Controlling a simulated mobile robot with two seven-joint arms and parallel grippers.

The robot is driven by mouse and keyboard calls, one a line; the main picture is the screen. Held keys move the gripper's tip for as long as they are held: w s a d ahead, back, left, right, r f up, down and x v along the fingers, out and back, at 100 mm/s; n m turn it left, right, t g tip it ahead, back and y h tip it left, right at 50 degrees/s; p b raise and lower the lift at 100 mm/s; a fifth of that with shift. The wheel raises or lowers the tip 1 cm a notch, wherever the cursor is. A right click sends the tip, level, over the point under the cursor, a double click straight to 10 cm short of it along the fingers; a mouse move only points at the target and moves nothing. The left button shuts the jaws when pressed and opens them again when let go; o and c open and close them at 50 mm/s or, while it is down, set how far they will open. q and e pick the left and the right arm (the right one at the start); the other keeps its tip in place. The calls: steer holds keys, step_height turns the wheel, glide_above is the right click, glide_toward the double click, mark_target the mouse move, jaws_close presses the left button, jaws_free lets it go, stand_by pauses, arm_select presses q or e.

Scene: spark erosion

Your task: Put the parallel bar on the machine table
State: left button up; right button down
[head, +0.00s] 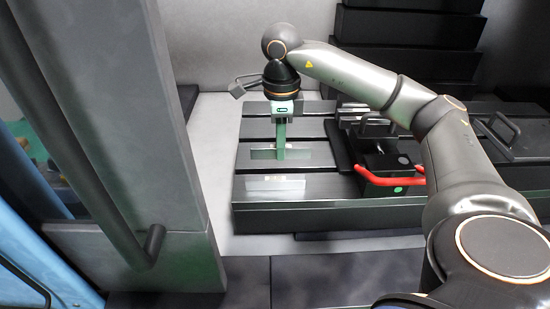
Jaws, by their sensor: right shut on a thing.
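My right gripper (282,150) points straight down over the left part of the dark, slotted machine table (330,216). It is shut on a thin, bright metal parallel bar (315,153), which lies crosswise at the fingertips. The bar is level and close to the table top; I cannot tell whether it touches it. A second, similar bright bar (275,187) lies on the table nearer its front edge, apart from the held one. The fingers hide the middle of the held bar. My left gripper is not in view.
A black block with red handles (390,178) stands on the table right of the bars. A grey handle (497,128) is at the far right. A grey door panel with a bar handle (130,220) fills the left. Dark stepped covers (400,30) rise behind.

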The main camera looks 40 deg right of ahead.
mark_target(275, 171)
steer(key=shift+w+d+f, duration=0.1)
steer(key=shift+w+f, duration=0.75)
steer(key=shift+f, duration=0.1)
steer(key=shift+w+f, duration=0.2)
steer(key=shift+f, duration=1.6)
steer(key=shift+f, duration=0.15)
steer(key=c, duration=0.8)
jaws_free()
step_height(275, 171, up, 12)
steer(key=p, duration=0.1)
steer(key=shift+r, duration=0.2)
